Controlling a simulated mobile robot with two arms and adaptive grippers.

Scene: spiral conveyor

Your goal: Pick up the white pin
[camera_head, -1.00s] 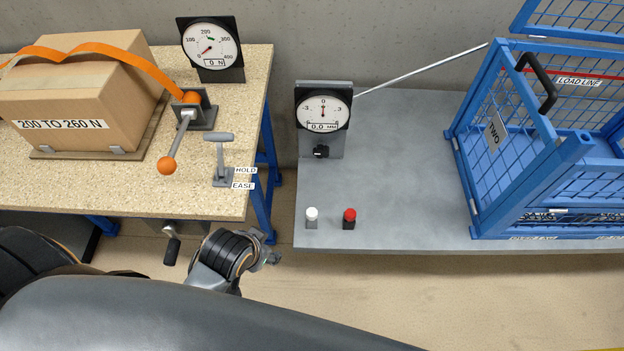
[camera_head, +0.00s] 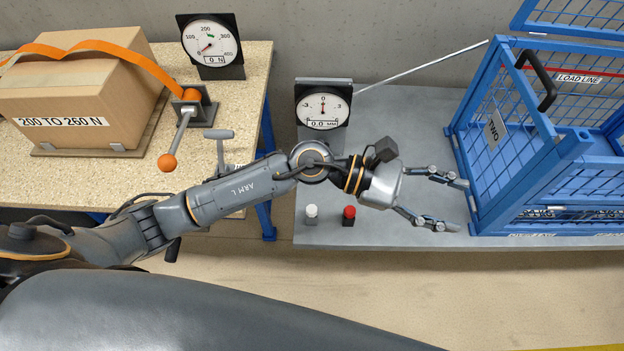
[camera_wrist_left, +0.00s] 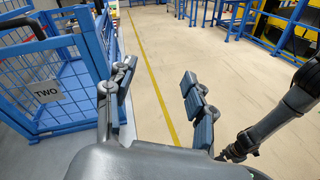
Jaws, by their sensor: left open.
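The white pin (camera_head: 311,211) stands upright in a small dark base near the front left corner of the grey table. A red pin (camera_head: 349,212) stands just right of it. My left gripper (camera_head: 452,205) is open and empty, over the grey table to the right of both pins, its fingers pointing right toward the blue cage. In the left wrist view my left gripper's fingers (camera_wrist_left: 160,92) are spread with nothing between them, and neither pin shows there. My right gripper is not in the head view.
A blue mesh cage (camera_head: 483,205) marked TWO stands right of the gripper, close to its fingertips. A dial gauge (camera_head: 323,107) stands behind the pins. The left bench (camera_head: 60,185) holds a strapped box (camera_head: 85,100), a ratchet lever (camera_head: 180,135) and a force gauge (camera_head: 211,45).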

